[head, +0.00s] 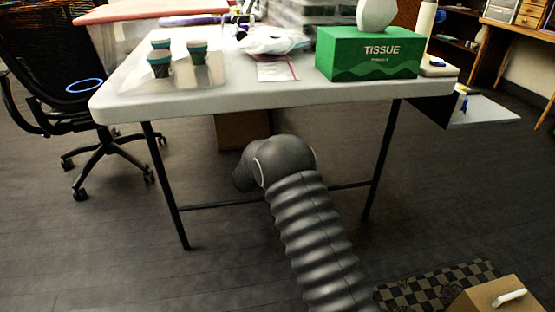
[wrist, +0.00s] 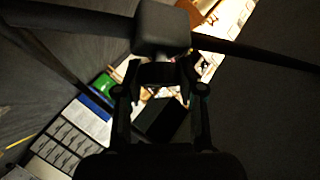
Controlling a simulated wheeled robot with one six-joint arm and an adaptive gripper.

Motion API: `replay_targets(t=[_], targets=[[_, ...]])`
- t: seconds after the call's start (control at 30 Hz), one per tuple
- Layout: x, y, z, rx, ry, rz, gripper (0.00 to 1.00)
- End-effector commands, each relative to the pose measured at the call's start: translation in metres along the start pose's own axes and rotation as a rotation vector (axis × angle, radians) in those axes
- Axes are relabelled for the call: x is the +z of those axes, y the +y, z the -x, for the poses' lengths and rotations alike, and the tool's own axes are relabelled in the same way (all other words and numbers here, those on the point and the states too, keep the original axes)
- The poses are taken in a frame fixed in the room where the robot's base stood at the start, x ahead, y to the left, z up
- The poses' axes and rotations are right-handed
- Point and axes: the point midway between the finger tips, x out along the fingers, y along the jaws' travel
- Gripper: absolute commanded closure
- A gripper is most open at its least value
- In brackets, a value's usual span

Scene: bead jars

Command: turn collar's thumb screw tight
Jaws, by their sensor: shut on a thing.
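In the wrist view, a dark block-like collar (wrist: 163,25) sits on a thin dark bar that runs off to both sides. A short grey stem, seemingly the collar's thumb screw (wrist: 162,57), shows just below it. My gripper (wrist: 160,72) has its two fingertips closed in at this stem, right against the collar's near side. The fingers cover most of the screw, so its head and how far it is turned cannot be told. In the head view my grey ribbed arm reaches under the table, and neither gripper nor collar can be made out.
A white table (head: 270,98) stands over my arm, with thin dark legs and a low crossbar (head: 345,186). On it are a tissue box (head: 368,54) and several lidded cups (head: 160,62). An office chair (head: 75,100) is at left, a cardboard box (head: 495,298) at lower right.

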Motion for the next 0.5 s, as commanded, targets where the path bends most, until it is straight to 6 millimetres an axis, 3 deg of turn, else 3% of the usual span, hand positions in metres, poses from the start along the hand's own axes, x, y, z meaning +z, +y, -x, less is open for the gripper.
replay_targets(t=[0.33,0.37,0.43,0.5], targets=[[-0.0002,0.0006,-0.0006,0.002,0.001,-0.002,0.97],[-0.0003,0.0006,-0.0007,0.002,0.001,-0.001,0.57],[-0.0003,0.0006,-0.0007,0.002,0.001,-0.001,0.39],[-0.0003,0.0005,-0.0006,0.001,0.001,-0.001,0.36]])
